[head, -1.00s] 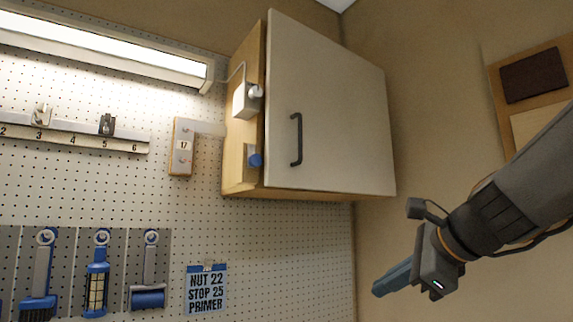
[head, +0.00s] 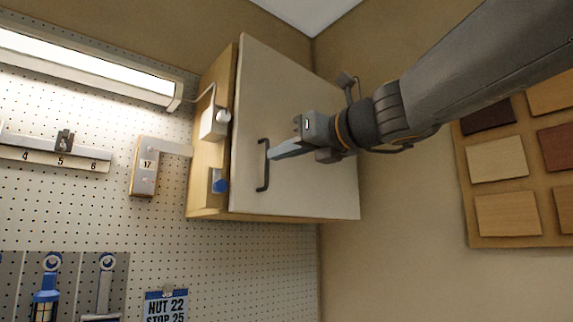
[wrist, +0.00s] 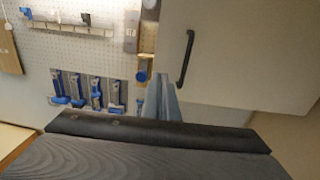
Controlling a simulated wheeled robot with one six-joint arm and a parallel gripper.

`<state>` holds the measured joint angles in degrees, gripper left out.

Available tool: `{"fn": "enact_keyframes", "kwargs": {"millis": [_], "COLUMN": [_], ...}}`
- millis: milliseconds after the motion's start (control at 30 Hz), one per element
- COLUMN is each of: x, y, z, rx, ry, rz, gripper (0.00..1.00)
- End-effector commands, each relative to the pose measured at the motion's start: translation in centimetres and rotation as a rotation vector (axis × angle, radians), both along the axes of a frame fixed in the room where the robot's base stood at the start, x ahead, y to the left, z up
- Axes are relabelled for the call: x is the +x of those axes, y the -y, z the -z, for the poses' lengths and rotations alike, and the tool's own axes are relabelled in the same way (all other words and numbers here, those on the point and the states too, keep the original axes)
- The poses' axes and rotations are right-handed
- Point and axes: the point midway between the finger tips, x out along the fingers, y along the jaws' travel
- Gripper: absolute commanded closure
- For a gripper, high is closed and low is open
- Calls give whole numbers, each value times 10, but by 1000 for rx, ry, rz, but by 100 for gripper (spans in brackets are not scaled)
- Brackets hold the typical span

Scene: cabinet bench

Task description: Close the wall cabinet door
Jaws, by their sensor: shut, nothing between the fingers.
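The wall cabinet (head: 205,200) has a wooden body and a pale door (head: 305,175) with a dark bar handle (head: 264,185) near its left edge. The door lies close to the cabinet front, its inside hidden; I cannot tell whether a small gap remains. My gripper (head: 271,155) is shut and empty, its tips in front of the door and next to the handle's right side in the head view. In the wrist view the fingers (wrist: 160,85) show below and left of the handle (wrist: 185,58). I cannot tell whether they touch the door.
A white box (head: 213,124) and a blue knob (head: 220,182) sit on the cabinet's left side. A sample board (head: 480,225) hangs on the right wall.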

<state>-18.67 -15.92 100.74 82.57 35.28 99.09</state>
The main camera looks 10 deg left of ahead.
Motion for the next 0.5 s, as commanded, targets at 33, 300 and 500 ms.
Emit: {"fn": "enact_keyframes", "kwargs": {"millis": [33, 300, 500], "x": [2, 33, 54], "y": [-3, -47, -75], "z": [3, -1, -1], "rx": [1, -1, 0], "ry": [2, -2, -1], "rz": [-1, -2, -1], "gripper": [100, 100, 100]}}
